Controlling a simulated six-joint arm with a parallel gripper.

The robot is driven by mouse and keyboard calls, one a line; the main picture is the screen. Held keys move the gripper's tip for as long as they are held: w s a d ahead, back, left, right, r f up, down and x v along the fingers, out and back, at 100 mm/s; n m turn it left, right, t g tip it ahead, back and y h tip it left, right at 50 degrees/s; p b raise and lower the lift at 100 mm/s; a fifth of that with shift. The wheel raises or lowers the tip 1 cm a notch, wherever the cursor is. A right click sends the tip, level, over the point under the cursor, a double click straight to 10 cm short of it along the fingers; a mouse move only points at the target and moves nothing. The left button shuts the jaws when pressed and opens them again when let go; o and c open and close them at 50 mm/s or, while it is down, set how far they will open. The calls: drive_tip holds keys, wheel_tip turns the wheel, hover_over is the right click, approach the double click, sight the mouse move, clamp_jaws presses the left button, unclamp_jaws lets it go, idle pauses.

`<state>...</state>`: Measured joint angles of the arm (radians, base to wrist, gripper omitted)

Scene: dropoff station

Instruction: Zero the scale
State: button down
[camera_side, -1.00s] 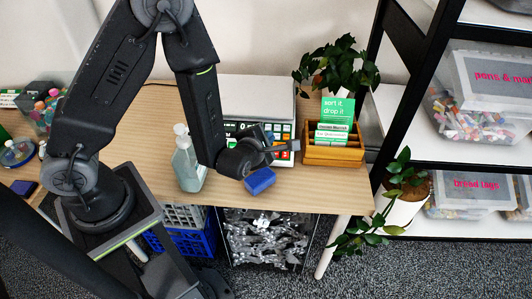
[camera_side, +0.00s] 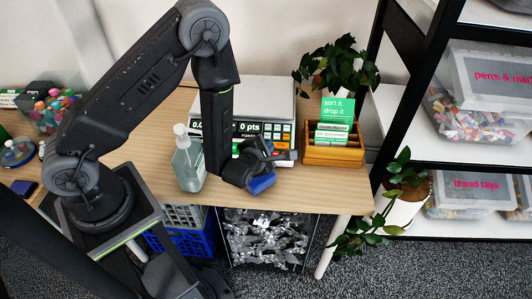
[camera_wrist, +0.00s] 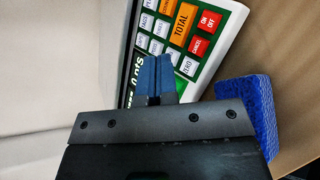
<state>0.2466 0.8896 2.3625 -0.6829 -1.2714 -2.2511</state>
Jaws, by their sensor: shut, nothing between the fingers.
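The scale (camera_side: 270,90) has a light weighing plate and a green front panel with a display and keys; the display reads "0 pts" at its right end, and the arm hides part of it. My gripper (camera_wrist: 155,62) is shut and empty, its blue fingers over the key panel in the wrist view. The white ZERO key (camera_wrist: 188,66) shows just right of the fingers, beside the red CANCEL key (camera_wrist: 197,45) and the orange TOTAL key (camera_wrist: 181,22). Contact with the panel cannot be told. In the side view my gripper (camera_side: 268,148) is in front of the panel.
A blue sponge (camera_wrist: 248,100) lies close beside the gripper at the scale's front. A clear pump bottle (camera_side: 188,163) stands left of the arm. A wooden card box (camera_side: 334,154) and a plant (camera_side: 337,65) stand right.

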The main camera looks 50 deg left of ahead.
drive_tip(key=shift+w+a+f, duration=0.2)
drive_tip(key=shift+f, duration=0.4)
drive_tip(key=shift+w+a+f, duration=0.15)
drive_tip(key=shift+w+f, duration=0.05)
drive_tip(key=shift+f, duration=0.4)
drive_tip(key=shift+f, duration=0.1)
idle(1.1)
drive_tip(key=shift+w+a+f, duration=0.1)
drive_tip(key=shift+a+f, duration=0.05)
drive_tip(key=shift+f, duration=0.15)
drive_tip(key=shift+w+f, duration=0.1)
drive_tip(key=shift+f, duration=0.15)
idle(0.5)
drive_tip(key=shift+a+f, duration=0.15)
drive_tip(key=shift+f, duration=0.15)
idle(0.3)
drive_tip(key=shift+s+d+r, duration=0.2)
drive_tip(key=shift+s+r, duration=0.15)
drive_tip(key=shift+r, duration=0.15)
drive_tip(key=shift+d+r, duration=0.1)
drive_tip(key=shift+r, duration=0.2)
